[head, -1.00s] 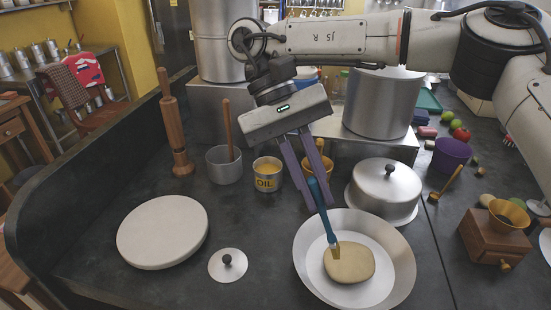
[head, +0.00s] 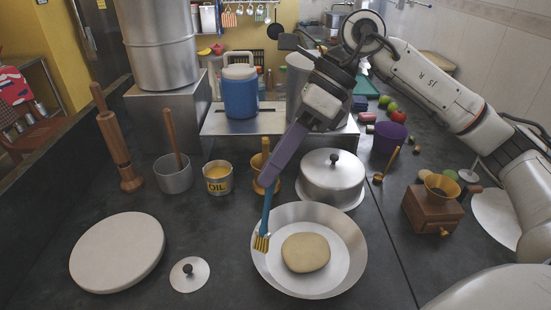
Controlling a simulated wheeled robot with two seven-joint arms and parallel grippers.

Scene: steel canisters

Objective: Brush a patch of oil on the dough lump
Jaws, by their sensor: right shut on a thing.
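The dough lump (head: 306,252) lies on a white sheet in a wide metal pan (head: 350,237) at the front centre. It looks pale and round; I cannot make out an oil patch on it. My right gripper (head: 270,185) is shut on the blue brush (head: 267,213), which points down. The brush's bristles (head: 261,243) are over the pan's left rim, left of the dough and apart from it. The oil tin (head: 217,180), labelled OIL and holding yellow oil, stands behind and left of the pan. My left gripper is not in view.
A grey mortar with a pestle (head: 173,176) stands left of the oil tin. A lidded metal dish (head: 332,180) is behind the pan, and a wooden grinder (head: 432,208) is at right. A white round board (head: 117,252) and a small lid (head: 189,274) lie at left.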

